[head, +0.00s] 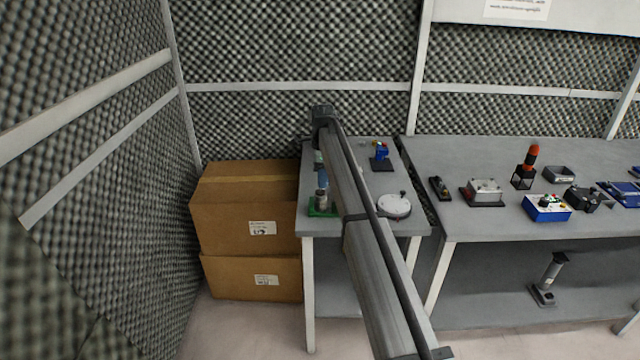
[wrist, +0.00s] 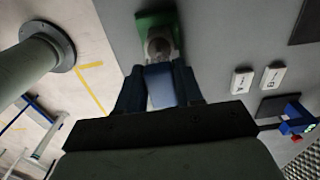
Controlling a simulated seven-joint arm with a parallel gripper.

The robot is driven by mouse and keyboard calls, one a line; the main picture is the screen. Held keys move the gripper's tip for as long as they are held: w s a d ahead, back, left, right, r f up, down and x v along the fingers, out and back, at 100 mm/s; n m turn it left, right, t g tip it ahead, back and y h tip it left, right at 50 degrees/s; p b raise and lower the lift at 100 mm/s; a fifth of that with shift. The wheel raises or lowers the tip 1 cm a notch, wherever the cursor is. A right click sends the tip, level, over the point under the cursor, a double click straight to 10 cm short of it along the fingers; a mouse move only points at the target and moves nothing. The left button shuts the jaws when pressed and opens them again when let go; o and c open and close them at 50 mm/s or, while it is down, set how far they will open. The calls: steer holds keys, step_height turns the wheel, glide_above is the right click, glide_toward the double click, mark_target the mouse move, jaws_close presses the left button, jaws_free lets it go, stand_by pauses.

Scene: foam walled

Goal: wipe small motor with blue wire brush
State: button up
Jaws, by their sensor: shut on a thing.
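My gripper (wrist: 159,78) is shut on a light blue block-like handle, which looks like the blue wire brush (wrist: 160,92). In the wrist view its far end meets, or lies just over, a grey rounded body on a green base (wrist: 155,18), which seems to be the small motor (wrist: 159,45). I cannot tell whether they touch. In the head view the grey motor (head: 321,198) stands on its green base at the left front of the small table, with the blue brush (head: 322,178) directly above it. My arm hides most of my gripper there.
The small table (head: 385,222) also holds a round white disc (head: 394,205) and a blue device on a dark plate (head: 381,154). Cardboard boxes (head: 240,215) stand left. A longer bench (head: 460,220) at right carries several devices. Foam walls close the back and left.

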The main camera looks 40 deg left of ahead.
steer(key=shift+r, duration=2.65)
steer(key=shift+w, duration=0.1)
